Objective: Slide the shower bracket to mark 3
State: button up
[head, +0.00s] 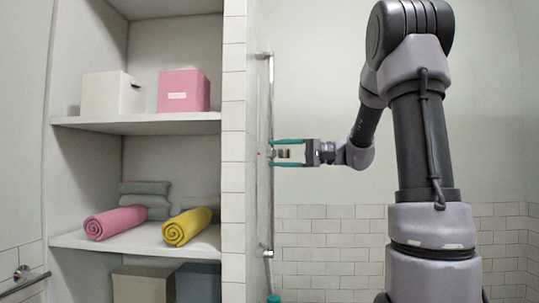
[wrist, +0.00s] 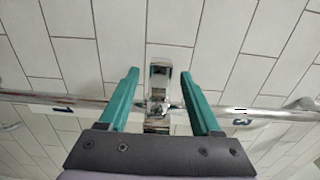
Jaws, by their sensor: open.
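The chrome shower bracket (wrist: 160,78) sits on the chrome rail (wrist: 28,98), in the middle of the wrist view. My gripper (wrist: 158,76) is open, with one teal finger on each side of the bracket and visible gaps between. A tag marked 1 (wrist: 63,109) is on the left of the bracket along the rail. Another tag (wrist: 240,121) is on the right, and its number looks like 3 but is not sharp. In the head view the rail (head: 270,100) stands upright, and my gripper (head: 272,153) reaches it at mid-height from the right. The bracket is hard to make out there.
A tiled wall edge (head: 233,150) stands just left of the rail. Beyond it are shelves (head: 140,125) with a white box (head: 108,93), a pink box (head: 184,91), a pink towel (head: 114,222) and a yellow towel (head: 186,227). The space right of the rail is open around my arm.

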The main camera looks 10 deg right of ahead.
jog(key=shift+x, duration=1.25)
grip_shut()
dwell(0.5)
